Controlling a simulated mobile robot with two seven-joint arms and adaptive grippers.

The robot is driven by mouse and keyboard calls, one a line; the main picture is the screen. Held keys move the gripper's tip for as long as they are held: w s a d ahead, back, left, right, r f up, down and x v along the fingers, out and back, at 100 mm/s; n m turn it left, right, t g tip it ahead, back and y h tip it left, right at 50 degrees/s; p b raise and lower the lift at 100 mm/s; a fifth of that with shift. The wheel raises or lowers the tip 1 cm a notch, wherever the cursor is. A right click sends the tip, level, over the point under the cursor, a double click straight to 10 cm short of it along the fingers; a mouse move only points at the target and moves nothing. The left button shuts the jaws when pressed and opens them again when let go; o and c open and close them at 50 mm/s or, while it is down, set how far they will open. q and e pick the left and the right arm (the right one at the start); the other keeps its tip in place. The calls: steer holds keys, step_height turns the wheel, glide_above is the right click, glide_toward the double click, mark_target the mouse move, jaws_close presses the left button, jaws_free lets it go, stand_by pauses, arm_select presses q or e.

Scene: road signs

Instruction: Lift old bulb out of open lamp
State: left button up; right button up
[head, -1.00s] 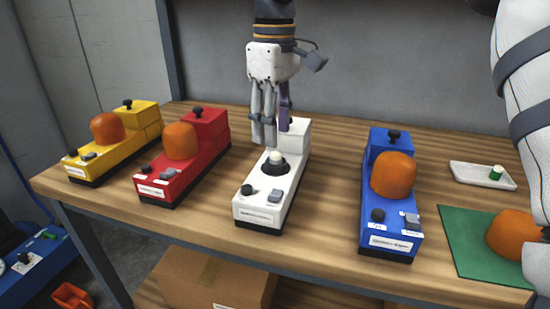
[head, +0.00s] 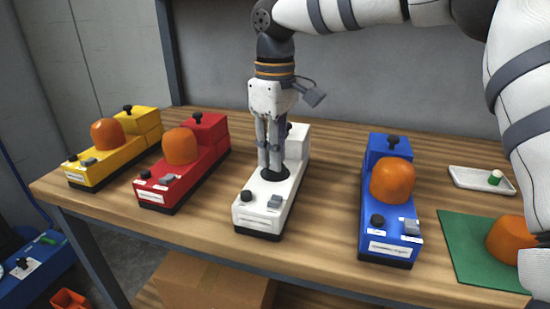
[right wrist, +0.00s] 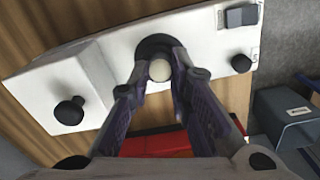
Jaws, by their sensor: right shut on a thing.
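The open lamp (head: 258,206) is the white unit in the middle of the table, its dark round socket uncovered. In the right wrist view, the white lamp (right wrist: 200,48) lies across the top of the picture. The old bulb (right wrist: 160,70) shows there as a pale round top in the dark socket (right wrist: 158,44). My right gripper (head: 272,172) points down over the socket. In the right wrist view, its fingertips (right wrist: 160,66) are shut on the bulb from both sides. In the head view the fingers hide the bulb. My left gripper is not in view.
Yellow (head: 90,168), red (head: 160,190) and blue (head: 390,238) lamps with orange domes stand on either side. A loose orange dome (head: 508,240) sits on a green mat (head: 465,240) at right. A white tray (head: 468,180) holds a small white-and-green bulb (head: 494,177).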

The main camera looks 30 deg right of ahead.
steer(key=shift+w+r, duration=0.1)
steer(key=shift+r, duration=0.3)
steer(key=s+a+r+p, duration=0.1)
steer(key=s+a+r, duration=0.5)
steer(key=a+r, duration=0.6)
steer(key=shift+a, duration=0.35)
steer(key=shift+s, duration=0.1)
